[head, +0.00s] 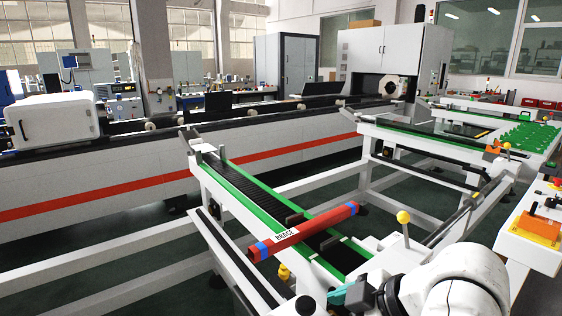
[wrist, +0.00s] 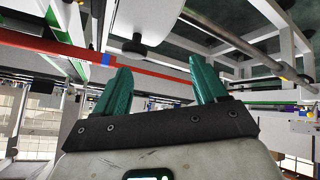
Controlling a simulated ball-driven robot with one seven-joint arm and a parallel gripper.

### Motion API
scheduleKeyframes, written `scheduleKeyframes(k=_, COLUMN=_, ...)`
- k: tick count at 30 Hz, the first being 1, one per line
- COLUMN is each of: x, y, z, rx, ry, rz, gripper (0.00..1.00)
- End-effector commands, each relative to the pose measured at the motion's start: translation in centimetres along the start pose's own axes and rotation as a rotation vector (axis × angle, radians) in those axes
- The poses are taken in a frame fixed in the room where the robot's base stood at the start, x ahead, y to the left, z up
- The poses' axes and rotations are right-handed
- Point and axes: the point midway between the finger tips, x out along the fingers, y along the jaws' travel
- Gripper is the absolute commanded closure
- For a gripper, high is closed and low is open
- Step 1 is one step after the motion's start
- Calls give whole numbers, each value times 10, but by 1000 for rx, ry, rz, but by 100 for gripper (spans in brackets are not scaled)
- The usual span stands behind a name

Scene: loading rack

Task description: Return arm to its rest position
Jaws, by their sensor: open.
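My arm shows at the bottom right of the head view, with my gripper (head: 338,297) low beside the green-edged rack. In the wrist view my gripper (wrist: 160,88) has two green fingers set wide apart with nothing between them. A red bar (head: 305,231) with blue bands and a "BRACE" label lies across the rack (head: 238,187). The red bar also shows in the wrist view (wrist: 75,53), beyond the fingers and apart from them.
A long white machine with a red stripe (head: 150,181) runs along the left and back. A second rack (head: 400,141) stands at the right. A yellow-knobbed lever (head: 404,217) rises near my arm. An orange control box (head: 538,229) is at the right edge.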

Motion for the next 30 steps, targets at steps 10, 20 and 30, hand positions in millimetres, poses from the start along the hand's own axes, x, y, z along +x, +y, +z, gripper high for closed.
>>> scheduleKeyframes(k=10, x=51, y=-71, z=115, rx=642, ry=-85, rz=69, gripper=29)
scheduleKeyframes(k=20, x=41, y=-200, z=272, rx=1122, ry=-451, rz=193, gripper=29)
scheduleKeyframes(k=30, x=-2, y=-266, z=345, rx=1264, ry=-694, rz=313, gripper=29)
